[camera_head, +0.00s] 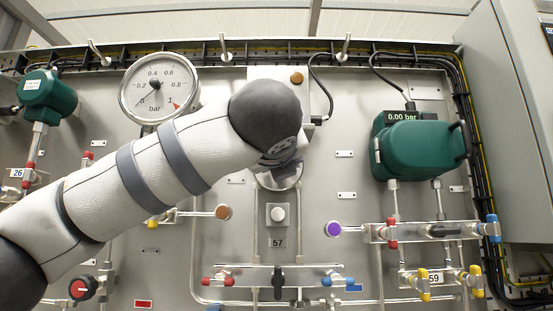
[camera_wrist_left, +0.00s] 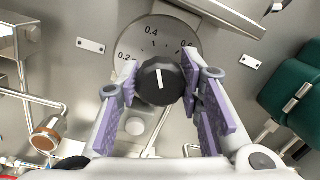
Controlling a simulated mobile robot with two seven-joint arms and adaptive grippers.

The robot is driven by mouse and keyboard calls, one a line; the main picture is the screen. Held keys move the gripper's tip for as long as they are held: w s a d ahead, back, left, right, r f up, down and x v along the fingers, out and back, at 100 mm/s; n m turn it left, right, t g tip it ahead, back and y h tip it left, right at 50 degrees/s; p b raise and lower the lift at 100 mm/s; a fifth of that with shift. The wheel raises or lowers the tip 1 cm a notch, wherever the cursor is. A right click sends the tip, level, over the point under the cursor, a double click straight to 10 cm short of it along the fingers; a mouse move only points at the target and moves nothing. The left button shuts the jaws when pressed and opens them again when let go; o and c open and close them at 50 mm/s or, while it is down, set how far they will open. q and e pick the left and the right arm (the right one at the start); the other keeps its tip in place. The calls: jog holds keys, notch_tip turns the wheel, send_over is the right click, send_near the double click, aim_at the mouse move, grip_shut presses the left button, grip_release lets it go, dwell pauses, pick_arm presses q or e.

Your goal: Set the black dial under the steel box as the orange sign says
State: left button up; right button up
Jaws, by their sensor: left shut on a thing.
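The black dial (camera_wrist_left: 160,82) shows in the left wrist view, with a white pointer line directed up the picture, roughly toward 0.4. It sits on a round scale plate (camera_wrist_left: 183,30) with 0.2, 0.4 and 0.6 readable. My left gripper (camera_wrist_left: 168,88) is shut on the dial, one purple-padded finger on each side. In the head view the steel box (camera_head: 309,100) is partly behind my left arm. The lower edge of the scale plate (camera_head: 282,181) shows below my wrist; the dial and fingers are hidden there. I see no readable orange sign. My right gripper is not in view.
A round pressure gauge (camera_head: 160,88) is left of the box, beside my arm. A green device (camera_head: 420,148) reading 0.00 bar is at the right. Below the plate are a pale button (camera_head: 278,214) and a valve row (camera_head: 278,278). A grey cabinet (camera_head: 510,120) stands at the right edge.

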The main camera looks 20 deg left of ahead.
pick_arm(q)
jog(key=o, duration=0.7)
jog(key=shift+r, duration=0.1)
jog(key=o, duration=0.5)
jog(key=shift+w, duration=0.15)
jog(key=shift+c, duration=0.2)
jog(key=v, duration=0.7)
jog(key=shift+s, duration=0.25)
jog(key=shift+d, duration=0.1)
